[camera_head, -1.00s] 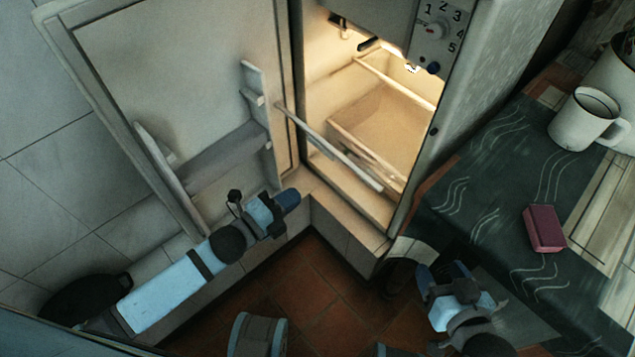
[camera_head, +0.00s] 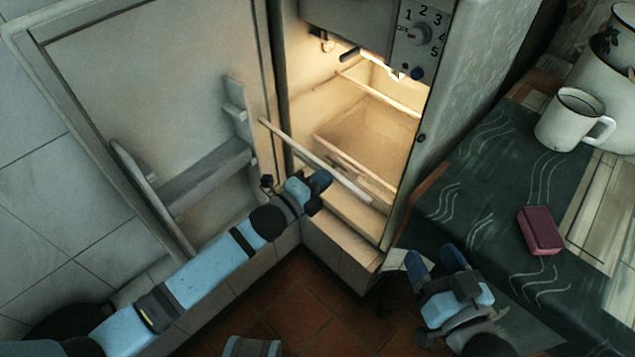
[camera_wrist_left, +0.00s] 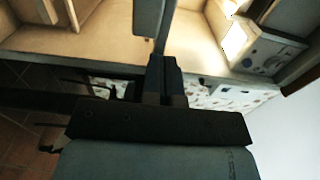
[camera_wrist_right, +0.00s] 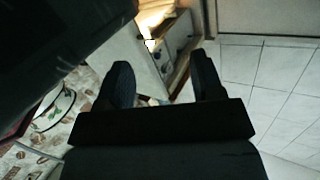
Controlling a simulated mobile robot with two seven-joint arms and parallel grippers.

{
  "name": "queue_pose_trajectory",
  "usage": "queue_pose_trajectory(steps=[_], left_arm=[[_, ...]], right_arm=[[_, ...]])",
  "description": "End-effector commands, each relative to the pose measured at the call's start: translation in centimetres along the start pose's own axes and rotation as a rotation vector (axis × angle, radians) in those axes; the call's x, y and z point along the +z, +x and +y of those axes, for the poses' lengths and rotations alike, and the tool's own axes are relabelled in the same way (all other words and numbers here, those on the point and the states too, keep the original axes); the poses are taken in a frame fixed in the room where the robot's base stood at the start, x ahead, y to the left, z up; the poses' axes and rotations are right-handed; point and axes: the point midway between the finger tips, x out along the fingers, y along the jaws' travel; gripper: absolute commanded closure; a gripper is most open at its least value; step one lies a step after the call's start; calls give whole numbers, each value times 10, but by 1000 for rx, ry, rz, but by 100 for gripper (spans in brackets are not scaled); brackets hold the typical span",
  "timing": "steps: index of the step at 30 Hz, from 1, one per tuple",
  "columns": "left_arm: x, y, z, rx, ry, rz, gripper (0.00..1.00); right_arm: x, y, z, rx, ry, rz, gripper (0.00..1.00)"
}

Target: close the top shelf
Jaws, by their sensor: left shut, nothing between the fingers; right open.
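A fridge stands open with its lit interior (camera_head: 365,140) facing me. The top shelf (camera_head: 310,155) sticks out of it, its pale front edge slanting across the opening. My left gripper (camera_head: 322,180) is shut and empty, just below and in front of that edge; whether it touches cannot be told. In the left wrist view, the shut fingers (camera_wrist_left: 166,72) lie right by a pale bar (camera_wrist_left: 150,18) that looks like the shelf edge. My right gripper (camera_head: 437,258) is open and empty, low beside the table; its spread fingers also show in the right wrist view (camera_wrist_right: 160,80).
The fridge door (camera_head: 150,90) is swung wide to the left, with door racks (camera_head: 205,175). A dark patterned table (camera_head: 470,180) on the right holds a white mug (camera_head: 562,125) and a pinkish-red block (camera_head: 541,230). The tiled floor (camera_head: 300,300) below is mostly clear.

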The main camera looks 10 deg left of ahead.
Motion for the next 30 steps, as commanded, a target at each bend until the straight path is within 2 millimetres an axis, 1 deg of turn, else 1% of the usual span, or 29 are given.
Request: queue_pose_trajectory(steps=[7, 11, 14, 17, 20, 23, 24, 26, 27, 30], left_arm=[[0, 1, 0, 0, 0, 0, 100], [0, 12, 0, 0, 0, 0, 100], [0, 29, -1, -2, 0, -1, 100], [0, 54, -1, -2, 1, 0, 100], [0, 82, 0, -3, 1, 0, 100], [0, 111, 0, -2, 1, 0, 100], [0, 122, 1, -3, 0, 0, 100], [0, 137, 2, -2, 2, 0, 100], [0, 147, 1, -2, 1, 0, 100], [0, 169, 2, -2, 1, 0, 100]], right_arm=[[-1, 2, 1, -2, -5, 2, 39], [0, 2, 1, -2, -5, 0, 39], [1, 1, 0, -2, -4, -1, 39], [3, 0, 0, -3, -1, -2, 39], [5, 0, -1, -7, 4, 8, 39], [3, 0, -5, -19, 13, 40, 39], [0, 1, -8, -28, 17, 60, 39], [-20, 2, -14, -56, 12, 129, 39], [-27, 3, -16, -66, 15, 160, 39], [-37, 2, -22, -89, 27, 219, 39]])
